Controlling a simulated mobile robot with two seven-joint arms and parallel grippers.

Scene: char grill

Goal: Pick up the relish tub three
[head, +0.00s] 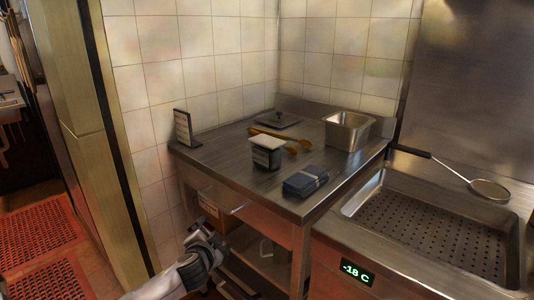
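A small square tub with a white top and dark sides with a pale label (266,152) stands upright on the steel counter; it may be the relish tub, but I cannot read its label. My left gripper (200,232) is low in front of the counter, below its top and apart from this tub. Its fingers are small and dark here, so I cannot tell whether they are open or shut. My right gripper is not in view.
The steel counter (222,160) also holds a label stand (186,128), a folded blue cloth (305,181), wooden utensils (272,138), a dark flat lid (275,119) and a steel pan (348,130). Open shelves lie below. A perforated basin (430,233) with a strainer (489,189) is at right.

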